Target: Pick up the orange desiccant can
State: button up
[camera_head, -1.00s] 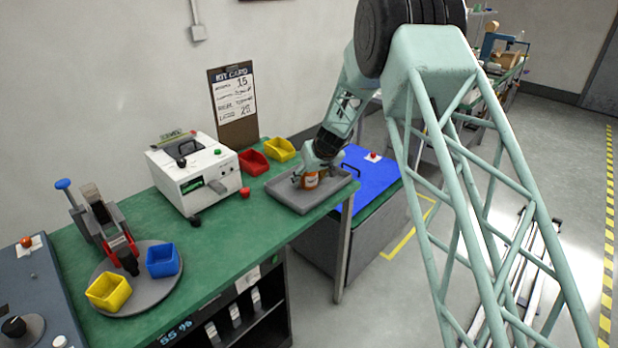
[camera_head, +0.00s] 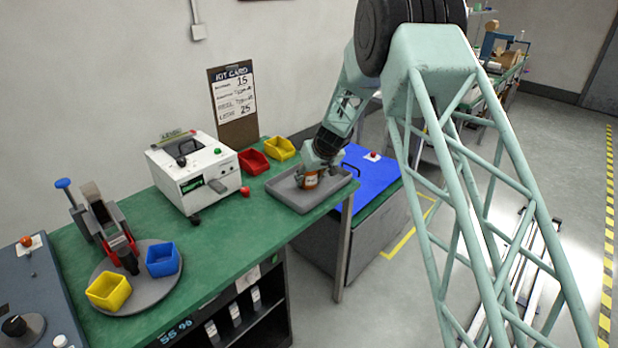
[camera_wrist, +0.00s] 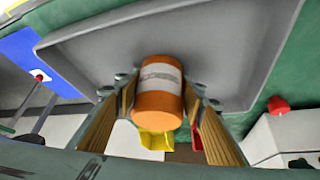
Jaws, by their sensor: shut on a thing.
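The orange desiccant can (camera_head: 309,181) has a white label and is at the grey tray (camera_head: 290,203) on the green bench's right end. In the wrist view the can (camera_wrist: 158,95) is between the wooden-looking finger pads. My gripper (camera_head: 312,178) reaches down over the tray and is shut on the can. In the wrist view my gripper's fingers (camera_wrist: 160,112) stand on both sides of it. I cannot tell whether the can touches the tray floor.
A red bin (camera_head: 253,162) and a yellow bin (camera_head: 279,149) stand behind the tray. A white instrument (camera_head: 192,172) is to the left. A turntable (camera_head: 138,290) holds a yellow bin and a blue bin. A blue panel (camera_head: 368,178) lies right of the tray.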

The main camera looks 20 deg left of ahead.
jog(key=shift+r, duration=0.15)
notch_tip(320, 180, up, 28)
jog(key=p, duration=0.4)
dwell(0.4)
